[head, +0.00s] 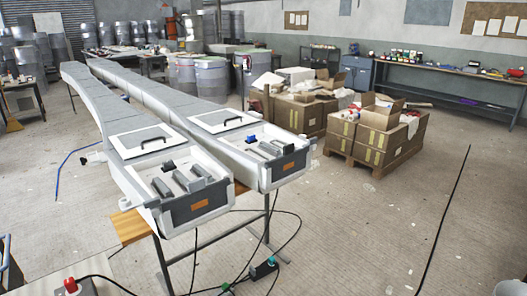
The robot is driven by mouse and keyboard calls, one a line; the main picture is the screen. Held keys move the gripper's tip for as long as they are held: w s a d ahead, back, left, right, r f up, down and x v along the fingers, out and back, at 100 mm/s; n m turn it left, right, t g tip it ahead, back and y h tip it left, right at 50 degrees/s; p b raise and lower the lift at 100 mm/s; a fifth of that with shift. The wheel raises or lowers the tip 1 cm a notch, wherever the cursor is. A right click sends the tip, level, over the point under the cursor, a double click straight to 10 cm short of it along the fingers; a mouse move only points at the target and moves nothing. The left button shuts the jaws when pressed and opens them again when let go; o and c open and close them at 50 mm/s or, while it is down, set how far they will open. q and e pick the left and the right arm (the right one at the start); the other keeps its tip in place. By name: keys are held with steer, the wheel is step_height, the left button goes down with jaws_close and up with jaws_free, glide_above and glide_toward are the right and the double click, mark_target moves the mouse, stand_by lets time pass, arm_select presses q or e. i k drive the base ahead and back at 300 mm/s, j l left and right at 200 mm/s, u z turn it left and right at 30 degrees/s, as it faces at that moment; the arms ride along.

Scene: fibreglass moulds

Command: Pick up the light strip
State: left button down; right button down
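I cannot pick out a light strip for certain. Two long white moulds run from the back left toward the middle. The near mould's open end box (199,205) and the far mould's open end box (286,169) each hold several small grey and blue parts, too small to identify. A white lid with a black handle (151,143) lies on the near mould, and a similar lid (226,121) lies on the far one. Neither of my grippers is in view.
Cardboard boxes (371,141) stand on a pallet right of the moulds. Black cables (294,226) and a small green-and-black device (265,268) lie on the floor near the stand. A workbench (455,80) lines the back right wall. The floor at front right is mostly clear.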

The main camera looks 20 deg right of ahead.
mark_target(158, 183)
steer(key=i+l, duration=0.25)
steer(key=l, duration=0.15)
steer(key=i+l, duration=0.25)
steer(key=l, duration=0.15)
steer(key=i+l, duration=0.25)
steer(key=l, duration=0.2)
